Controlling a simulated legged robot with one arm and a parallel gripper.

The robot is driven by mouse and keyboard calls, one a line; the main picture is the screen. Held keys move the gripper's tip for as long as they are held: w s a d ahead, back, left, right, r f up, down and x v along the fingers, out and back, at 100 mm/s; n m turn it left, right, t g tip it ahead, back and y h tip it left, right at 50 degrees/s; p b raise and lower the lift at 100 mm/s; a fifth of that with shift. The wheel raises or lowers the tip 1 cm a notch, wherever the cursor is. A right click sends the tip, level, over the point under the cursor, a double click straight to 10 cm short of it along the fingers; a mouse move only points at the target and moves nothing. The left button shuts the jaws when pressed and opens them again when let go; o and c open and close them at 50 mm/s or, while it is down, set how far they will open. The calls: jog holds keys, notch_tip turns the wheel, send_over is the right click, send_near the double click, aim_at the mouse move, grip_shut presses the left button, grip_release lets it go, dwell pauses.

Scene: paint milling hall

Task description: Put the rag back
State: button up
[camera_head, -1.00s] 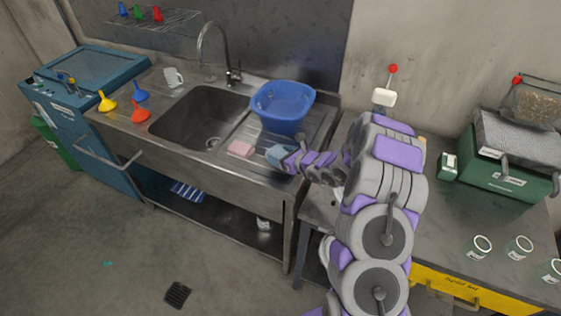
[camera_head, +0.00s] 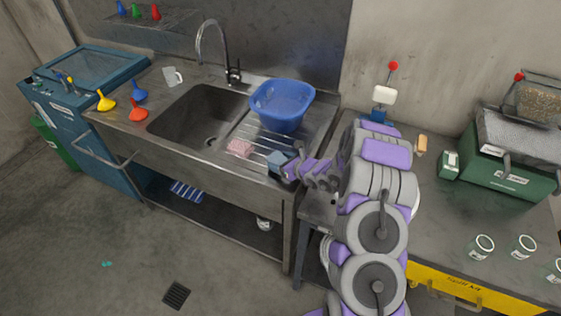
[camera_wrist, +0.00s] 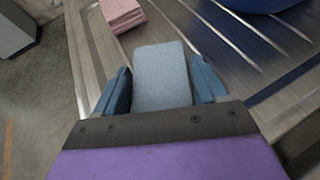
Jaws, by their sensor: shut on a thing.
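A folded grey-blue rag (camera_wrist: 162,76) sits between the two blue fingers of my gripper (camera_wrist: 160,70) in the wrist view, and my gripper is shut on it. In the head view my gripper (camera_head: 279,162) is over the front right part of the ribbed drainboard (camera_head: 262,138). I cannot tell whether the rag touches the drainboard. A folded pink cloth (camera_head: 239,148) lies on the drainboard to the left; it also shows in the wrist view (camera_wrist: 122,12), apart from my gripper.
A blue basin (camera_head: 282,100) stands on the drainboard behind my gripper. The sink (camera_head: 197,118) is to the left, with funnels and a white mug (camera_head: 173,77) beyond. A striped blue cloth (camera_head: 187,190) lies on the lower shelf. A bench with tins (camera_head: 483,246) is at right.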

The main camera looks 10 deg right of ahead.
jog(key=o, duration=1.1)
jog(key=shift+f, duration=0.1)
